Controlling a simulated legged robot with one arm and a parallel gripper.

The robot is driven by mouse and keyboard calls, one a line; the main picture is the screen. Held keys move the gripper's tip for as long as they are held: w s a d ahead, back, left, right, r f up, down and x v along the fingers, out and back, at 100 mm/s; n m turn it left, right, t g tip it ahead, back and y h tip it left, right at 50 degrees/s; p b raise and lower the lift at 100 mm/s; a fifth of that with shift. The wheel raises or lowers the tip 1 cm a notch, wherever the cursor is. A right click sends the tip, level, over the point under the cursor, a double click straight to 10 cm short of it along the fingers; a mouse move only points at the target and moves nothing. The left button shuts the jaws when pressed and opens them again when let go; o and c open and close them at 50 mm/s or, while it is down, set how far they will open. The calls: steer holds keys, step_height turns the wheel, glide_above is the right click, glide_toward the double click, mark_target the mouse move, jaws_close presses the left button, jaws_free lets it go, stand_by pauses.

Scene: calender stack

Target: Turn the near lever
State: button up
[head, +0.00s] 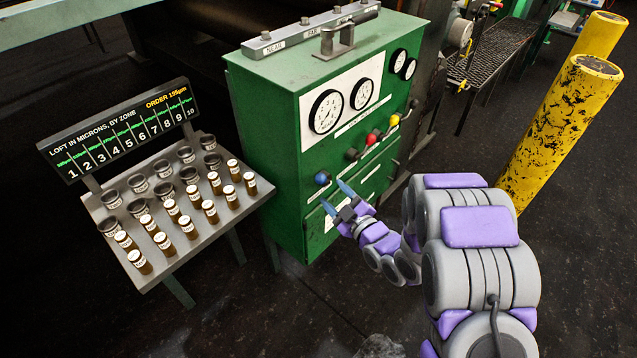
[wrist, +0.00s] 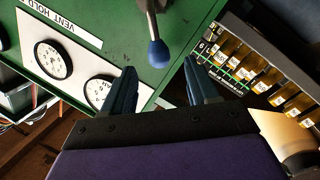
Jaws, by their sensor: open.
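The green cabinet (head: 262,130) carries a row of levers on its front. The lever at the left end has a blue knob (head: 322,178); its grey shaft and blue knob (wrist: 158,53) also show in the wrist view. My gripper (head: 337,196) is open and empty, just below and right of the blue knob. In the wrist view my gripper (wrist: 160,68) has the knob in line with the gap between its fingertips, with no clear contact. Which lever counts as near is not legible on the front.
A red-knobbed lever (head: 371,140) and a yellow-knobbed lever (head: 394,120) stand farther right, with dark-knobbed ones nearby. Gauges (head: 326,111) sit above. A rack of vials (head: 150,205) stands left. Yellow posts (head: 560,130) stand right. Floor in front is clear.

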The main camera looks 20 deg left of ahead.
mark_target(324, 183)
steer(key=b+x, duration=0.1)
steer(key=x, duration=0.6)
steer(key=shift+w+a, duration=0.15)
steer(key=shift+a, duration=0.1)
steer(key=shift+a+f, duration=0.1)
steer(key=shift+a, duration=0.15)
steer(key=shift+w+d, duration=0.15)
steer(key=shift+d, duration=0.3)
steer(key=shift+c, duration=0.4)
steer(key=shift+a, duration=0.2)
jaws_close()
